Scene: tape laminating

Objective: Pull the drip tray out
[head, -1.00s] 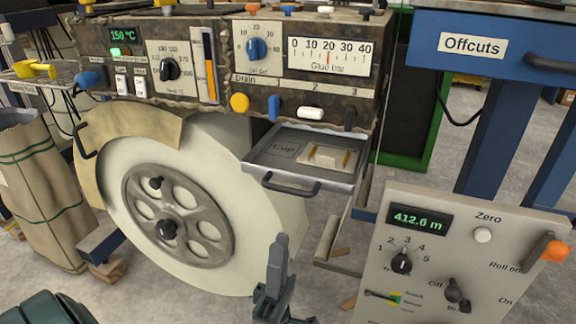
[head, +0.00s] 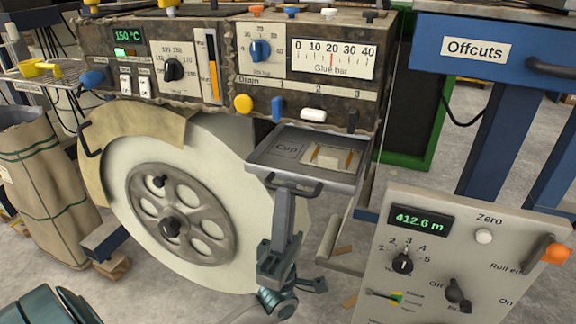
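The drip tray (head: 348,178) is a shallow grey metal tray under the glue unit, below the row of drain levers. It sticks out toward me, with its inside in view. A spot inside is marked "Cup" and a pale block with yellowish strips (head: 330,156) lies beside it. A dark bar handle (head: 310,192) runs along the tray's front.
A large pale roll with a grey spoked hub (head: 180,212) stands left of the gripper. A control box (head: 450,250) reading 412.6 m stands close on the right. The blue Offcuts bin (head: 480,75) is at upper right. Grey floor shows below the tray.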

